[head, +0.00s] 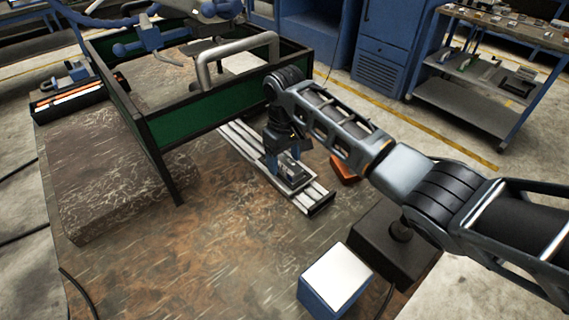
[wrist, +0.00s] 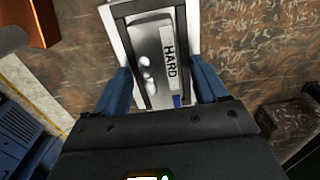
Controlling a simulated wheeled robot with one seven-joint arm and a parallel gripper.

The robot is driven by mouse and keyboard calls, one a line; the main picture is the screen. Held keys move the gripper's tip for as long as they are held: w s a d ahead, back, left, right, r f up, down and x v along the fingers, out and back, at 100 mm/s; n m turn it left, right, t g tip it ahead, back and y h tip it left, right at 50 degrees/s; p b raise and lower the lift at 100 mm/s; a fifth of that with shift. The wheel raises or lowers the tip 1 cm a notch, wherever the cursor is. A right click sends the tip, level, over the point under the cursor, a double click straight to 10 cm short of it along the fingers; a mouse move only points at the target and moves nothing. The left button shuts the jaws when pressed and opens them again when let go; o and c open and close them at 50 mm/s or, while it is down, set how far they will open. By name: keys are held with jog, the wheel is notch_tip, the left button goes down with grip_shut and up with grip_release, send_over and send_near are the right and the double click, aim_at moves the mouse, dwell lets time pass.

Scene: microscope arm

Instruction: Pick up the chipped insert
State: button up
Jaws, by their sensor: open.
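In the wrist view, a grey tray (wrist: 148,30) with a white label reading "HARD" lies below my gripper (wrist: 165,85). A few small pale pieces (wrist: 146,68) lie in it, left of the label. They may be inserts, but I cannot tell which is chipped. My gripper's two blue fingers are apart, one on each side of the tray, with nothing visibly held. I cannot tell how far above the tray they are. In the head view, my gripper (head: 284,160) points down over the metal rail (head: 243,143); the small pieces are not clear there.
A green-panelled frame (head: 212,108) with a grey handle stands behind left of the rail. An orange block (head: 345,168) lies right of the rail. A white-topped blue box (head: 337,278) and a black base (head: 385,235) are at the front right. The front-left bench is mostly clear.

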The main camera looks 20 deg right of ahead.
grip_shut()
dwell(0.6)
jog(key=shift+r, duration=0.1)
